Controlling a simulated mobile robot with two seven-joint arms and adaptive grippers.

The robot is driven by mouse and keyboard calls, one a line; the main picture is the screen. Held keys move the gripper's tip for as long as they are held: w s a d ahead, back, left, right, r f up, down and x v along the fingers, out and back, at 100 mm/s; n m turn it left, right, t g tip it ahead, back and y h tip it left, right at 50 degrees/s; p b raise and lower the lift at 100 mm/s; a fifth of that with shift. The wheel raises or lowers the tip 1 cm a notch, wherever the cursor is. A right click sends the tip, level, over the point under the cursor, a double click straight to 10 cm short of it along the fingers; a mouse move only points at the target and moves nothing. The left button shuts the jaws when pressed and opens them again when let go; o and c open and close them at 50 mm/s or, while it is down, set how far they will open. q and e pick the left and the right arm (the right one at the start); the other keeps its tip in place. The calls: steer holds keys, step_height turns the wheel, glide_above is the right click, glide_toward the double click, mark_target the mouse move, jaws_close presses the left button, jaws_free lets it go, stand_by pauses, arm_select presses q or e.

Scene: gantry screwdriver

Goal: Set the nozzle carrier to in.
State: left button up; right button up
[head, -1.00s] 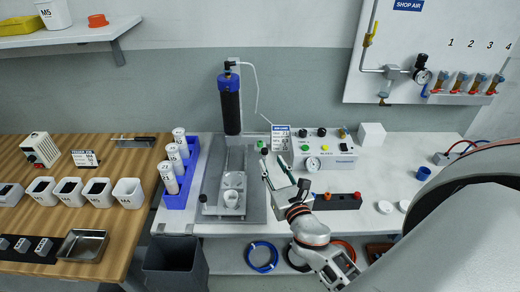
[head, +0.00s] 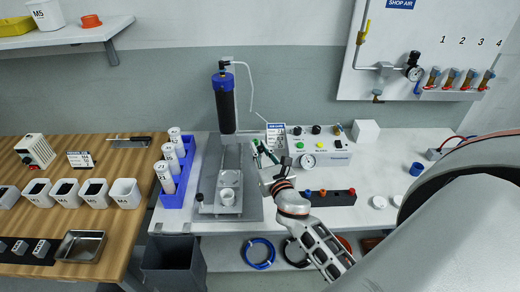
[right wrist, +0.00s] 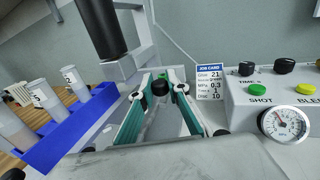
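The black dispensing barrel (head: 226,105) with a blue cap hangs upright over the back of a grey fixture plate (head: 255,212). In the right wrist view the barrel (right wrist: 99,28) is at top left. A black ball knob (right wrist: 160,87) sits between the fingers of my right gripper (right wrist: 160,80). The fingers are spread on either side of the knob; I cannot tell whether they touch it. In the head view my right gripper (head: 264,153) is right of the barrel, by the fixture's back right side. The nozzle carrier's position is not clear. My left gripper is not in view.
A control box (head: 322,150) with buttons and a gauge stands close right of the gripper, with a job card (head: 276,135) beside it. A blue rack (head: 178,190) holds white tubes at left. The bench at right has free room.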

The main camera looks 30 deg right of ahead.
jaws_close()
steer(key=a, duration=0.1)
steer(key=w+a, duration=0.2)
steer(key=a, duration=0.1)
steer(key=shift+w, duration=0.25)
steer(key=o, duration=0.7)
jaws_free()
steer(key=v, duration=1.2)
steer(key=shift+s, duration=0.1)
